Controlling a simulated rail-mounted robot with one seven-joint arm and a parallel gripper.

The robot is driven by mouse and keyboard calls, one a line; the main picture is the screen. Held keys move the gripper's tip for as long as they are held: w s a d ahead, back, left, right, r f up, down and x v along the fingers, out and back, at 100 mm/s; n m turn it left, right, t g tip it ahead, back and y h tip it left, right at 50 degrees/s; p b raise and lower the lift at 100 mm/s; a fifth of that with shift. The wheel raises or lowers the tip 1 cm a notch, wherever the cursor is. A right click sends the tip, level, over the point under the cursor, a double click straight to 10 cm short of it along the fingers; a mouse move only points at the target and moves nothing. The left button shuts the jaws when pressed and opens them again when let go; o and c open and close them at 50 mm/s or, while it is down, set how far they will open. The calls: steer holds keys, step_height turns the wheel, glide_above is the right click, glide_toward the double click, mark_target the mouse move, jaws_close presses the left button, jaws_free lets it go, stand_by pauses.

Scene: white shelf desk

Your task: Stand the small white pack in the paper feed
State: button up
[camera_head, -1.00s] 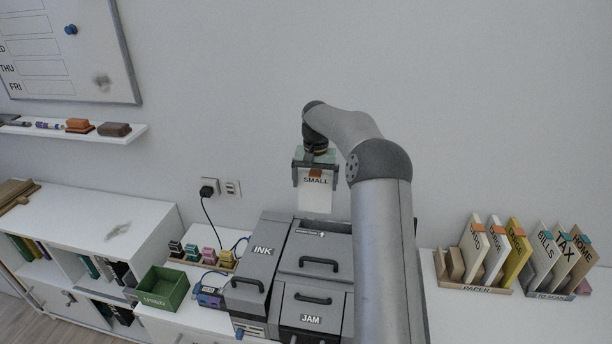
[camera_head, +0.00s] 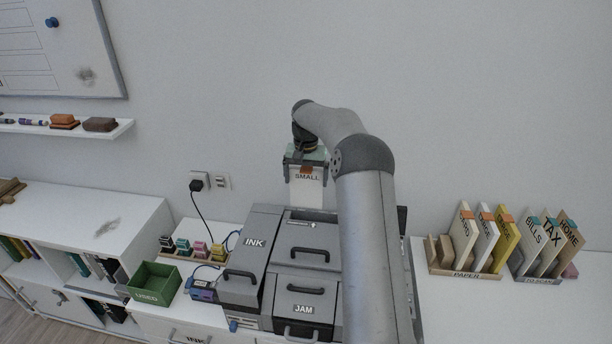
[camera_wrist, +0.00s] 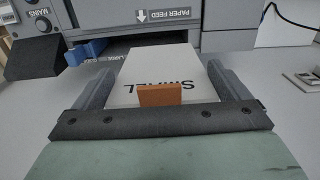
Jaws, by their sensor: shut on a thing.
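The small white pack (camera_head: 307,193) is marked SMALL and has an orange tab. It hangs upright from my gripper (camera_head: 306,177), which is shut on it, at the back of the grey printer (camera_head: 258,222). In the wrist view the pack (camera_wrist: 160,66) lies between both fingers, its far end at the dark opening of the paper feed (camera_wrist: 143,43), below the PAPER FEED label. A blue guide (camera_wrist: 86,50) is left of the pack. The pack's lower end meets the printer's back edge in the head view; I cannot tell whether it is inside the feed.
A green bin (camera_head: 155,281) and coloured ink cartridges (camera_head: 200,248) stand left of the printer. A PAPER rack (camera_head: 465,274) and a TO SCAN rack (camera_head: 537,276) with upright packs stand at right. The desk between printer and racks is clear. A cord runs from the wall socket (camera_head: 199,181).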

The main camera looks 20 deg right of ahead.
steer(key=shift+f+b, duration=4.05)
steer(key=shift+f, duration=3.4)
steer(key=o, duration=0.6)
steer(key=shift+c, duration=0.2)
steer(key=shift+r, duration=0.1)
step_height(320, 180, up, 17)
steer(key=shift+f+b, duration=0.1)
steer(key=shift+b, duration=0.35)
steer(key=shift+r, duration=0.2)
